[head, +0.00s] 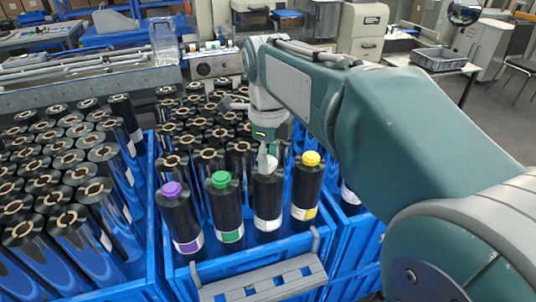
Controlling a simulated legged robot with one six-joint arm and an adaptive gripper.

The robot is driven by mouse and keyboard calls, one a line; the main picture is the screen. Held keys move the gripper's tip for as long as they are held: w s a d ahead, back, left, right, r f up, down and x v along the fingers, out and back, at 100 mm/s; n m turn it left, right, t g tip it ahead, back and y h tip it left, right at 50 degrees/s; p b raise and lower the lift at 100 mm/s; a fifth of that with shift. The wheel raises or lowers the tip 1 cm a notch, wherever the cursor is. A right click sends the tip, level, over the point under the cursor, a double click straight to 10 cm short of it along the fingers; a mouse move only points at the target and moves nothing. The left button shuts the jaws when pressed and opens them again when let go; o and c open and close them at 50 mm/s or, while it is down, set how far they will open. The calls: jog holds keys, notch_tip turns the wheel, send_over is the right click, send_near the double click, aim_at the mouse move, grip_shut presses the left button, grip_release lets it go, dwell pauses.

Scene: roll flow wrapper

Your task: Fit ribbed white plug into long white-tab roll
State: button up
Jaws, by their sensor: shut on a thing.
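The long black roll with the white label (267,198) stands upright in the front row of the blue crate, between the green-label and yellow-label rolls. The ribbed white plug (267,164) shows as a small pale shape at this roll's top end. My gripper (267,154) points down over that roll and is shut on the plug. The fingertips and plug are small in the picture, so I cannot tell how deep the plug sits in the roll's core or whether it is apart from it.
Neighbouring rolls carry a purple plug (172,190), a green plug (221,179) and a yellow plug (311,158). Many open-cored rolls fill the left crate (152,240) and stand behind. A grey rack (262,283) hangs on the front crate's near side. Machinery lies beyond.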

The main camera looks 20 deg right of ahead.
aim_at(269, 159)
jog(key=shift+f, duration=0.6)
dwell(0.3)
jog(key=o, duration=0.5)
jog(key=shift+c, duration=0.2)
notch_tip(269, 159, up, 11)
dwell(1.1)
dwell(0.3)
